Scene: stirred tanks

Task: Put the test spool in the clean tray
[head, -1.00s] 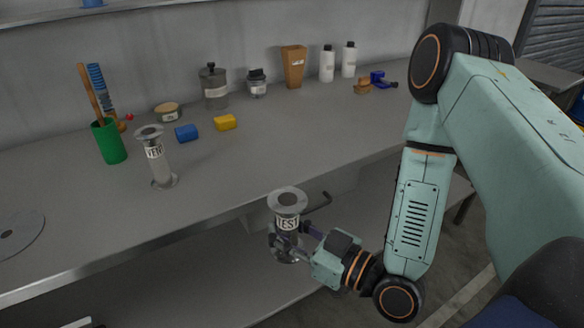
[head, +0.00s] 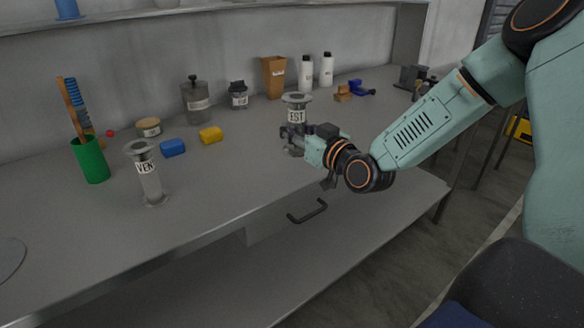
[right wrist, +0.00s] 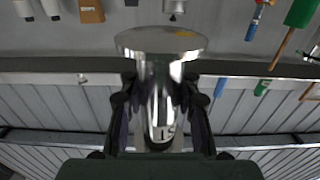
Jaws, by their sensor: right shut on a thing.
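The test spool (head: 296,115) is a metal spool with a flange at each end and a white label reading "EST", the rest hidden. My right gripper (head: 291,135) is shut on it around the tube below the label and holds it upright, seen against the bench top. In the right wrist view the spool (right wrist: 162,62) lies between the two fingers, with one shiny flange facing up in the picture. A similar spool labelled "VEN" (head: 148,172) stands on the bench at left. I see no clean tray. My left gripper is not in view.
The bench (head: 225,185) also bears a green cup with brushes (head: 91,160), blue (head: 173,148) and yellow (head: 210,135) blocks, a grey canister (head: 196,102), an orange-brown holder (head: 274,77) and white bottles (head: 306,75) at the back. Its front middle is clear.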

